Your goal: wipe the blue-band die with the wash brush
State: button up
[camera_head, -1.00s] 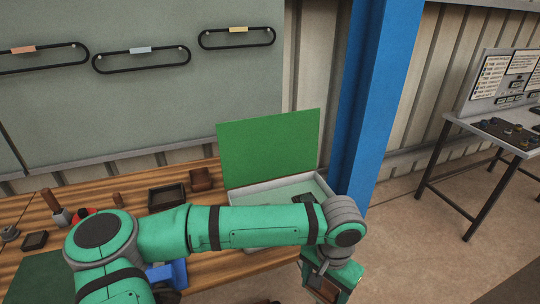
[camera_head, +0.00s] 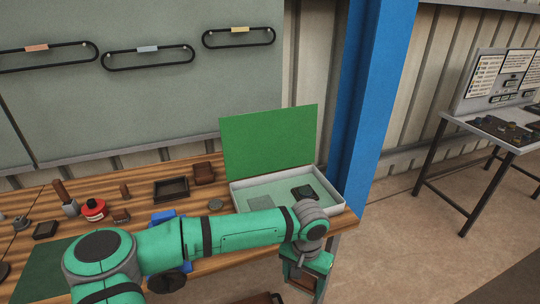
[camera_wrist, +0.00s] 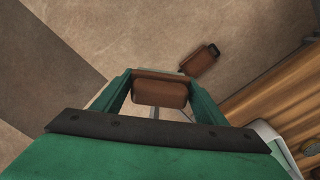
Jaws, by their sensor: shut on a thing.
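My gripper (camera_head: 303,284) hangs beyond the front edge of the bench, below the forearm. In the wrist view my gripper (camera_wrist: 160,98) is shut on a brown block (camera_wrist: 160,92), which I take for the wash brush; no bristles show. I cannot pick out the blue-band die for sure. A dark block (camera_head: 302,192) lies in the open pale box (camera_head: 240,206) with the green lid, but no blue band shows on it. A blue object (camera_head: 167,218) on the bench is partly hidden by my arm.
The wooden bench (camera_head: 340,218) also holds a dark tray (camera_head: 171,189), a brown block (camera_head: 204,173) and a red pot (camera_head: 93,209). A blue post (camera_head: 376,100) stands behind its right end. A brown object (camera_wrist: 200,61) lies lower, over open floor. A side table (camera_head: 492,130) stands far right.

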jog(key=w+a+f+n, duration=0.2)
jog(key=w+a+f, duration=0.4)
jog(key=a+f, duration=0.3)
jog(key=shift+w+a+f+n, duration=0.15)
jog(key=shift+w+f+n, duration=0.25)
jog(key=shift+f, duration=0.55)
